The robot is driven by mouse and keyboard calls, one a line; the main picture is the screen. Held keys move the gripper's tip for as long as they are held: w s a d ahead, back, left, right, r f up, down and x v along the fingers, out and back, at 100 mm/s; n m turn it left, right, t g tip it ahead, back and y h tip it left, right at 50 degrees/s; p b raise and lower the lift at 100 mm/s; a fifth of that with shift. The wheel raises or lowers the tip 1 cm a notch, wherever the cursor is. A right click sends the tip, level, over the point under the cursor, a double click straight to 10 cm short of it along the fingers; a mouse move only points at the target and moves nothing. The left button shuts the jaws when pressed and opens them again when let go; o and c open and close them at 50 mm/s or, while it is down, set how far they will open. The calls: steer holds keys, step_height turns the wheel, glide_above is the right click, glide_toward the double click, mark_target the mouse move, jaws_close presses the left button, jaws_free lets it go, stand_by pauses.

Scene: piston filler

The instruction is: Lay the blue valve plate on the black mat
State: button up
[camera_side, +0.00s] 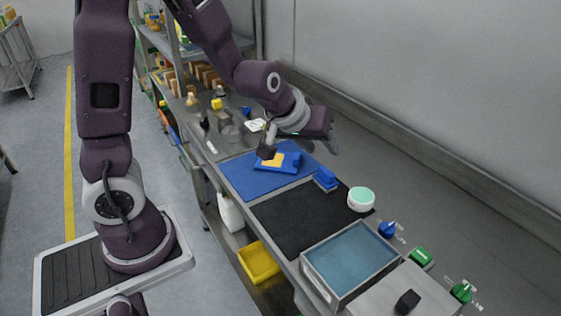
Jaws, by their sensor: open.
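The black mat (296,220) lies on the bench between a blue mat (240,178) and a grey tray. A flat blue piece (289,168) with a yellow part on it lies on the blue mat, and it looks like the valve plate. A smaller blue block (326,179) sits by the border of the blue and black mats. I cannot tell for certain which blue piece is the valve plate. My gripper (300,149) is open above the blue mat, its fingers spread near the blue and yellow piece. One finger partly covers that piece; contact cannot be told.
A white tub with a green lid (361,198) stands at the black mat's right edge. A blue-floored metal tray (350,258) and blue and green valve handles (421,257) lie nearer the camera. Small bottles and boxes stand behind the blue mat. The black mat's middle is clear.

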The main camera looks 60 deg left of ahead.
steer(key=w+a+f+n+y, duration=0.2)
steer(key=w+a+f+y, duration=0.15)
steer(key=a+f, duration=0.5)
steer(key=t+y, duration=0.1)
steer(key=y, duration=0.3)
glide_toward(296, 157)
steer(key=shift+w+a+f, duration=0.2)
steer(key=shift+w+a, duration=0.1)
steer(key=shift+w, duration=0.2)
steer(key=shift+w+a+f, duration=0.2)
steer(key=shift+w+a, duration=0.1)
steer(key=shift+w, duration=0.15)
steer(key=x, duration=0.7)
steer(key=shift+s+a+f, duration=0.15)
steer(key=shift+s+a, duration=0.05)
jaws_close()
